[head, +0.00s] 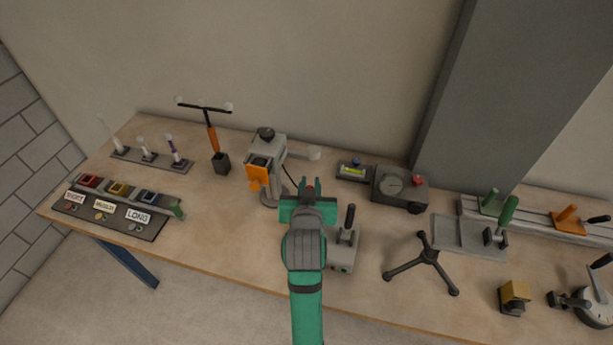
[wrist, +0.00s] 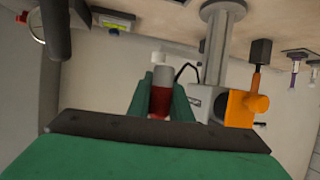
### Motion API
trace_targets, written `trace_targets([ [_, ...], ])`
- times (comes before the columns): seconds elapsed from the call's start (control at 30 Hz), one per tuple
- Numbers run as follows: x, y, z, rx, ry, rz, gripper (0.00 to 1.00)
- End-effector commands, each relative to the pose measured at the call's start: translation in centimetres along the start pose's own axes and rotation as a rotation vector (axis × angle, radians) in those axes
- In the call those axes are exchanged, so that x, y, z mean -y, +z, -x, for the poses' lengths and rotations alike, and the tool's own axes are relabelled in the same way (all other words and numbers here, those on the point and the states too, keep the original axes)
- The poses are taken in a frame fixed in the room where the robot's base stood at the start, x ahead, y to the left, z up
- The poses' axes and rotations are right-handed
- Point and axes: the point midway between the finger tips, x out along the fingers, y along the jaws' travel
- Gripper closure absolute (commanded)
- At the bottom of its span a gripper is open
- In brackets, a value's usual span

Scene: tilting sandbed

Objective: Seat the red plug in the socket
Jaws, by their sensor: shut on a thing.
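My gripper (head: 309,188) is shut on the red plug (head: 310,190), mostly hidden between the green fingers in the head view. In the wrist view my gripper (wrist: 164,92) shows a finger on each side of the plug (wrist: 159,100), which has a red lower part, a grey middle and a pale end. It is held above the table, apart from the grey stand. I cannot make out the socket for certain. A grey block with a black lever (head: 343,248) lies just right of my gripper and is partly hidden by it.
A grey stand with an orange part (head: 259,176) is left of my gripper. A gauge box with a red knob (head: 397,187) and a small yellow-display unit (head: 353,171) are behind right. A black tripod (head: 427,257) stands further right. Labelled trays (head: 118,216) are at far left.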

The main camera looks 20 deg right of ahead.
Motion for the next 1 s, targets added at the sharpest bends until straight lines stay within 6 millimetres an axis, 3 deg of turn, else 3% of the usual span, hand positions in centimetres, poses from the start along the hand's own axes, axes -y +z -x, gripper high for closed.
trace_targets([
  [1.0, 0.1, 5.4, -2.2, 0.002, -0.001, 0.001, 1.00],
])
